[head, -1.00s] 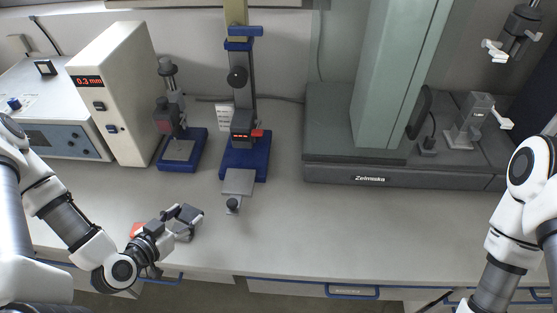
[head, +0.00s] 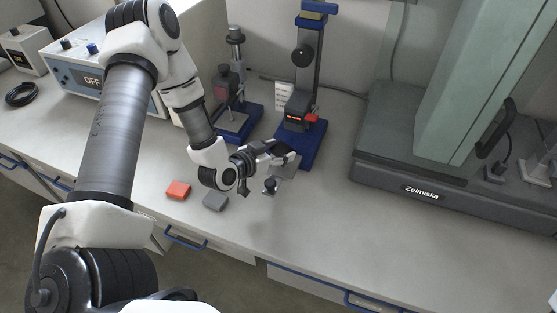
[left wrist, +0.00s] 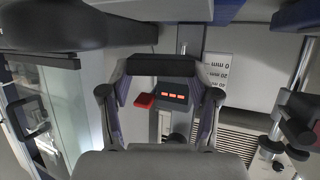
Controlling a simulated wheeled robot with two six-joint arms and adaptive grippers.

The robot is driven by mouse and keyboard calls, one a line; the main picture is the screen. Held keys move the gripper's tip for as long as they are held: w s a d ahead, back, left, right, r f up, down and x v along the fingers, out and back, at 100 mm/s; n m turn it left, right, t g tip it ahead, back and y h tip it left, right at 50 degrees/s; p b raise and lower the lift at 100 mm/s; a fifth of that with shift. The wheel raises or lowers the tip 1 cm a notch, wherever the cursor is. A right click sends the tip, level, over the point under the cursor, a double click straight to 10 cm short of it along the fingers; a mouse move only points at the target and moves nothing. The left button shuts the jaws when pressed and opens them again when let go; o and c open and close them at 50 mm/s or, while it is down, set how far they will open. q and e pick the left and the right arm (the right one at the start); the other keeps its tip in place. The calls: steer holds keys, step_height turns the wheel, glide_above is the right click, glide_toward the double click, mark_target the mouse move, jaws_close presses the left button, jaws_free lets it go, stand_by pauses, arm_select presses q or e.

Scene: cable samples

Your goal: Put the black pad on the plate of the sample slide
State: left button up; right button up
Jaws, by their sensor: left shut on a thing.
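My left gripper (head: 275,153) is over the front of the blue-based stand, near the sample slide. It is shut on the black pad, a dark flat bar (left wrist: 160,65) spanning the two fingers in the left wrist view. The slide's light grey plate (head: 287,170) juts out at the front of the stand, with a dark knob (head: 270,185) at its front end. The gripper partly covers the plate in the head view. I cannot tell whether the pad touches the plate. My right gripper is out of view.
An orange-red block (head: 178,190) and a grey block (head: 215,201) lie on the bench left of the stand. The stand's unit with a red display (head: 297,116) rises just behind the gripper. A second blue-based stand (head: 238,122) is to the left. The bench at front right is clear.

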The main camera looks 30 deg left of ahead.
arm_select(q)
step_height(320, 180, down, 3)
steer(key=shift+f, duration=0.15)
steer(key=shift+w+f, duration=0.15)
steer(key=shift+f, duration=0.15)
steer(key=o, duration=1.2)
steer(key=shift+c, duration=0.2)
